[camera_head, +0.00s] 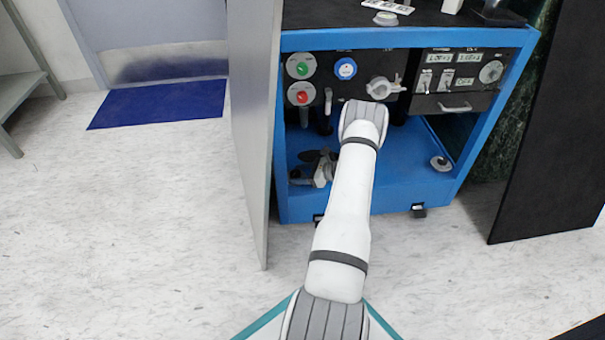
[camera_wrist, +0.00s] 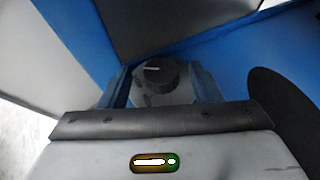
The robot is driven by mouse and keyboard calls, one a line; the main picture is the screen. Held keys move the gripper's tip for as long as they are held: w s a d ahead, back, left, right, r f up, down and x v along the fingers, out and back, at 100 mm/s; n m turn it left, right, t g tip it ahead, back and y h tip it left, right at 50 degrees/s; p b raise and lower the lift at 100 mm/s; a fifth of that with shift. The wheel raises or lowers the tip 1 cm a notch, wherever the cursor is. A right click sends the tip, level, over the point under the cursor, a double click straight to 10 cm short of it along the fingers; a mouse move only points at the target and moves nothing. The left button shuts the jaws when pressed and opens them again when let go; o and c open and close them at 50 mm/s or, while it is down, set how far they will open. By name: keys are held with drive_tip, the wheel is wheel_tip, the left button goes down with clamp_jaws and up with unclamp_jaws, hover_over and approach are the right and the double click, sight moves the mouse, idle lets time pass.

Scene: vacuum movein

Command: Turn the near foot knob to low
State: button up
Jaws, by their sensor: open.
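A black round knob (camera_wrist: 160,76) with a short white pointer mark on its top shows in the wrist view. The mark lies nearly level in the picture, left of the knob's middle. No low marking can be read. My gripper (camera_wrist: 163,84) is open, with one finger on each side of the knob. Whether either finger touches it cannot be told. In the head view my arm reaches over the lower bay of the blue cabinet (camera_head: 283,190) and hides part of it. Small dark and grey parts crowd the bay's left side, and the knob cannot be picked out there.
A grey panel (camera_head: 252,130) stands close on the left and a black panel (camera_head: 553,140) on the right. Knobs, switches and a grey handle (camera_head: 384,87) line the cabinet front above. A dark disc (camera_wrist: 282,108) edges the wrist view's right side.

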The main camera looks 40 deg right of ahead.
drive_tip(key=p+v, duration=0.3)
drive_tip(key=v, duration=0.4)
drive_tip(key=shift+r, duration=0.1)
drive_tip(key=shift+s+d+r, duration=0.1)
drive_tip(key=shift+s+d, duration=0.1)
drive_tip(key=shift+s, duration=0.15)
